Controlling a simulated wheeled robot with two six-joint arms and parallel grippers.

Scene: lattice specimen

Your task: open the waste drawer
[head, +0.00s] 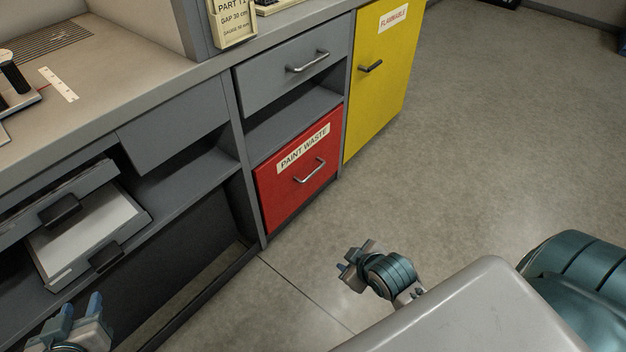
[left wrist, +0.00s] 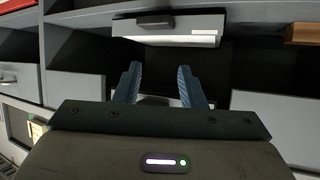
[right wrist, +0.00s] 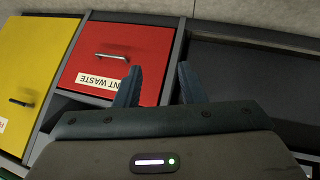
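The waste drawer is a red front labelled "PAINT WASTE" (head: 321,181), low in the grey bench unit. It is shut, with a silver bar handle (head: 310,171) standing off its face. It also shows upside down in the right wrist view (right wrist: 140,45), with its handle (right wrist: 112,56) left of the fingers. My right gripper (head: 347,268) is in front of and below the drawer, apart from it. Its fingers (right wrist: 157,85) are open and empty. My left gripper (head: 80,318) is at the lower left in front of the shelves. Its fingers (left wrist: 158,85) are open and empty.
A yellow cabinet labelled "FLAMMABLE" (head: 385,90) stands right of the red drawer. A grey drawer (head: 285,75) is above, over an open gap. Trays (head: 85,245) stick out of the left shelves near my left gripper. The floor (head: 470,170) in front is clear.

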